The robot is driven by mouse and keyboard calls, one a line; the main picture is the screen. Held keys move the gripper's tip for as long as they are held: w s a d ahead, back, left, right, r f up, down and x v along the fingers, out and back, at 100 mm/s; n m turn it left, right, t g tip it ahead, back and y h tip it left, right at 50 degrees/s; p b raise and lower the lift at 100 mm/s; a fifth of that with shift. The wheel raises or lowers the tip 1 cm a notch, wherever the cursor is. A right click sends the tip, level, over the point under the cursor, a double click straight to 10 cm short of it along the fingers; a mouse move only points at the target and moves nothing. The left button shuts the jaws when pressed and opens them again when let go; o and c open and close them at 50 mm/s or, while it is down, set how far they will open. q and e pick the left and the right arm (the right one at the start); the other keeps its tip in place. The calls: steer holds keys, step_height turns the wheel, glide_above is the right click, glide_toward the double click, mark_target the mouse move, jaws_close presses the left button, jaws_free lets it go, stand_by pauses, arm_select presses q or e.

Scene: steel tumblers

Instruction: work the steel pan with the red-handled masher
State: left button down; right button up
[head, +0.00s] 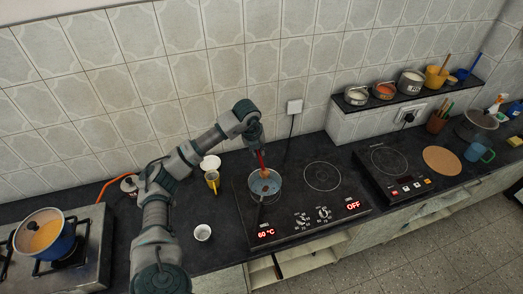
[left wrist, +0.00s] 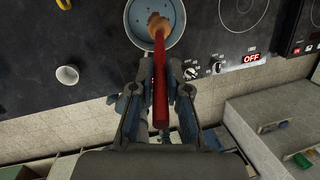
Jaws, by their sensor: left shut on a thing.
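The steel pan (head: 278,194) sits on the left ring of the black hob, its dark handle pointing to the front. The red-handled masher (head: 261,161) stands nearly upright with its orange-brown lower end inside the pan. My left gripper (head: 258,147) is above the pan, shut on the masher's handle. In the left wrist view the red handle (left wrist: 160,95) runs between the fingers, and the lower end (left wrist: 158,24) is over the pan's inside; the pan's rim (left wrist: 128,22) is partly cut off by the top edge. Whether the masher touches the pan's bottom cannot be told. My right gripper is not in view.
A blue pot (head: 63,246) is on a gas stove at far left. The hob's right ring (head: 322,176) is empty.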

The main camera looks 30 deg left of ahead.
arm_select(q)
steer(key=b+x, duration=0.2)
steer(key=x, duration=0.1)
steer(key=s+b+x, duration=0.1)
steer(key=b+x, duration=0.1)
steer(key=x, duration=0.1)
steer(key=b+x, duration=0.2)
steer(key=x, duration=0.2)
steer(key=shift+s+a+f, duration=0.2)
steer(key=shift+s, duration=0.1)
steer(key=shift+w+a+f+b, duration=0.1)
steer(key=shift+a+f+b, duration=0.1)
steer(key=shift+f+b, duration=0.35)
steer(key=shift+d, duration=0.2)
steer(key=shift+d+r, duration=0.1)
steer(key=shift+d, duration=0.1)
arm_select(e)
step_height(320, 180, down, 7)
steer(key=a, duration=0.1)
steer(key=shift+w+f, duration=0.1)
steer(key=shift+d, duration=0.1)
